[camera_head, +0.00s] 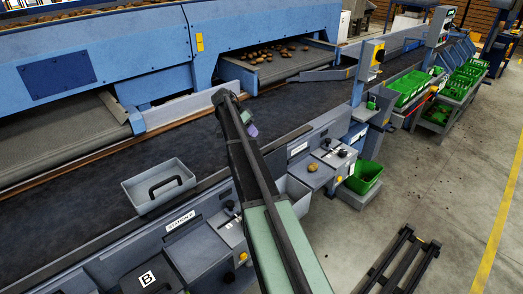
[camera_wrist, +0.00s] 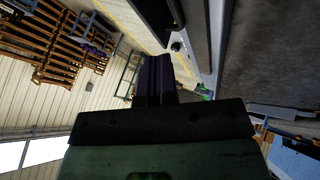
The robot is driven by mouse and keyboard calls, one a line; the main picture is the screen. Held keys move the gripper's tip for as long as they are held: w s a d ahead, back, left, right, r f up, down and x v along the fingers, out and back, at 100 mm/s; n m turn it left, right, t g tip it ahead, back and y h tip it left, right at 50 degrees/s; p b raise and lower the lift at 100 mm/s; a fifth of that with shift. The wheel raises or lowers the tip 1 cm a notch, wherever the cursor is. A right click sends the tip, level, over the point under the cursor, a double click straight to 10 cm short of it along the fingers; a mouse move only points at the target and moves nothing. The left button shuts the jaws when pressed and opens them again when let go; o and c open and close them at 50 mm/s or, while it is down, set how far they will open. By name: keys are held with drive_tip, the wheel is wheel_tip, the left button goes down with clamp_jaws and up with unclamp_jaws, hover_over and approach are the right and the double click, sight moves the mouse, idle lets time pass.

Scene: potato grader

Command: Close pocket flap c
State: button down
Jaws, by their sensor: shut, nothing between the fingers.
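No letter C can be read in either view, so I cannot tell which flap is pocket flap c. A flat grey panel (camera_head: 308,172) with a potato on it lies right of my arm in the head view. Another grey panel (camera_head: 196,252) lies left of my arm, beside one marked B (camera_head: 147,279). My gripper's purple fingers (camera_head: 249,123) show small beside the dark arm link, over the belt. In the wrist view the fingers (camera_wrist: 154,78) are together and empty, with no flap between them. My arm hides part of the station front.
A grey tray (camera_head: 158,186) with a black handle sits on the belt's near edge. The dark belt (camera_head: 80,140) runs behind the stations. Green crates (camera_head: 365,178) stand at the right. A black frame (camera_head: 403,258) lies on the otherwise open floor.

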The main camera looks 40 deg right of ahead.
drive_tip(key=b, duration=0.8)
approach(276, 159)
drive_tip(key=x, duration=0.2)
drive_tip(key=w+x, duration=0.1)
drive_tip(key=x, duration=0.1)
drive_tip(key=shift+s+d+f, duration=0.1)
drive_tip(key=shift+d+f, duration=0.1)
drive_tip(key=shift+f, duration=0.2)
drive_tip(key=shift+s+d+f, duration=0.1)
drive_tip(key=shift+s+d, duration=0.1)
drive_tip(key=shift+s, duration=0.05)
